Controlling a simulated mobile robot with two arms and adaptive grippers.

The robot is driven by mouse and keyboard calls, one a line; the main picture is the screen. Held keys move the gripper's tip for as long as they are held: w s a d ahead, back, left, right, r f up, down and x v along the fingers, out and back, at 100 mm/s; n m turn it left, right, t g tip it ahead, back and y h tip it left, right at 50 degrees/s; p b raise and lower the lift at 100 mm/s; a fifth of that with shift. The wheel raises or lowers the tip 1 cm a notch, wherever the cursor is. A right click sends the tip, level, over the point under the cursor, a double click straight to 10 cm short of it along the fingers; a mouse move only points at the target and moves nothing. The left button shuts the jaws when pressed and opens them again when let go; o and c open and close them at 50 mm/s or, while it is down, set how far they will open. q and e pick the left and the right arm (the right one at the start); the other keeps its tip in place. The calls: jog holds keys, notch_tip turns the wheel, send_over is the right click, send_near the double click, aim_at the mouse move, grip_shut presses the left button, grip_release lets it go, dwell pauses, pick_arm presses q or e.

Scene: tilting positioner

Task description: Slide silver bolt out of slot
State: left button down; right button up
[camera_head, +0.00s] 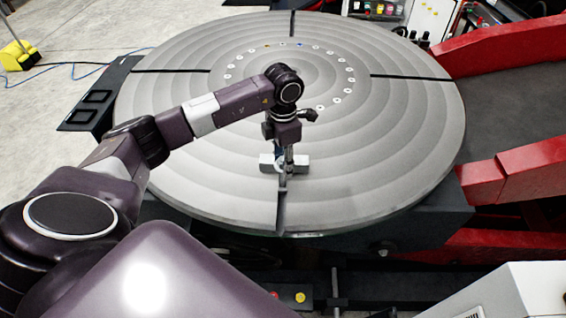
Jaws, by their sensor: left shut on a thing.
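A large round grey turntable (380,180) fills the middle of the view. Narrow dark slots run in from its rim, and the front slot (281,212) lies directly below my left gripper. My left gripper (283,165) points down over the inner part of this slot and is shut on the silver bolt (283,182). The bolt is small and partly hidden by the gripper. A light block-like piece (301,160) shows at both sides of the fingers. I cannot tell whether it belongs to the bolt. My right gripper is not in view.
A ring of small holes, one or two coloured, surrounds the turntable's centre. Red frame arms (520,168) stand at the right. A control panel (385,8) is at the back. A yellow object (17,55) with a blue cable is on the floor at the far left. The turntable's right side is clear.

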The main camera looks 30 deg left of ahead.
pick_arm(q)
jog(key=shift+s+d, duration=0.35)
jog(key=shift+s, duration=0.25)
jog(key=s+d+p, duration=0.2)
jog(key=s+d, duration=0.1)
jog(key=s, duration=0.2)
jog(key=shift+s+d, duration=0.25)
jog(key=shift+s, duration=0.05)
dwell(0.5)
dwell(0.4)
jog(key=s+d, duration=0.4)
jog(key=s, duration=0.2)
jog(key=shift+s, duration=0.4)
dwell(0.8)
jog(key=shift+d, duration=0.1)
jog(key=shift+s+d, duration=0.45)
jog(key=shift+s, duration=0.3)
jog(key=shift+s+d, duration=0.45)
jog(key=shift+s, duration=0.3)
